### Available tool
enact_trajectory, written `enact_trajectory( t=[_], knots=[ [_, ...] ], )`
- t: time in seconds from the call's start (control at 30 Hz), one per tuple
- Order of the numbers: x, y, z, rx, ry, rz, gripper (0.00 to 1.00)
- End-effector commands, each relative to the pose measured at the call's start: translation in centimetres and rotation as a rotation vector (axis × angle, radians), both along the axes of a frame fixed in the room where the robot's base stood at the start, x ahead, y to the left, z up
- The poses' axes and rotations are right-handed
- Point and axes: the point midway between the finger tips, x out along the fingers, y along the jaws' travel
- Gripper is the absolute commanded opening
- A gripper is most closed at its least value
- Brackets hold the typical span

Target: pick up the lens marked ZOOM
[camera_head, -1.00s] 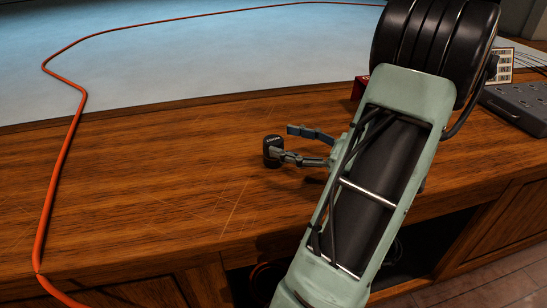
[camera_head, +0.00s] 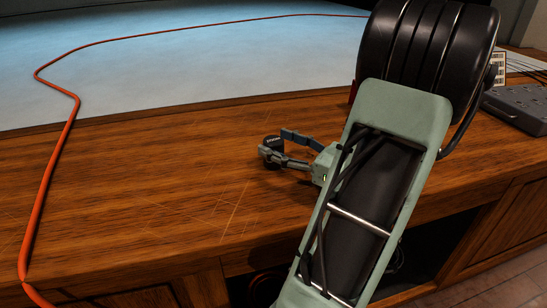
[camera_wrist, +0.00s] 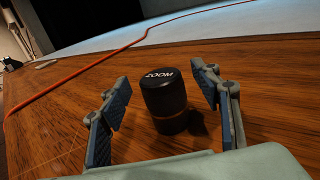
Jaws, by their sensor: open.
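The lens marked ZOOM (camera_wrist: 165,97) is a short black cylinder with white lettering on its top. It stands upright on the wooden desk. In the wrist view it sits between the two open fingers of my gripper (camera_wrist: 163,105), with a gap on each side, wider on the left.
An orange cable (camera_head: 62,140) runs over the left of the desk (camera_head: 120,190) and along the pale blue surface (camera_head: 200,70) behind. A grey device (camera_head: 520,105) with knobs lies at the far right.

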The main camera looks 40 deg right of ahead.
Motion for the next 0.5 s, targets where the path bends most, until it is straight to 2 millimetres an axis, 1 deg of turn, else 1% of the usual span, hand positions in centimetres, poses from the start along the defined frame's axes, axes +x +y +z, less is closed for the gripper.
enact_trajectory(
  t=[0.03,0.13,0.23,0.4,0.47,0.5],
  knots=[
    [0.8,0.2,-0.2,-0.002,-0.001,0.003,0.58],
    [1.7,0.3,-0.1,-0.001,-0.001,0.0,0.58],
    [2.0,0.3,0.0,0.0,-0.001,0.0,0.58],
    [2.0,0.3,0.0,0.0,0.0,0.0,0.58],
    [2.0,0.3,0.0,0.0,0.0,0.0,0.52],
    [2.0,0.3,0.0,0.0,0.0,0.0,0.48]
  ],
)
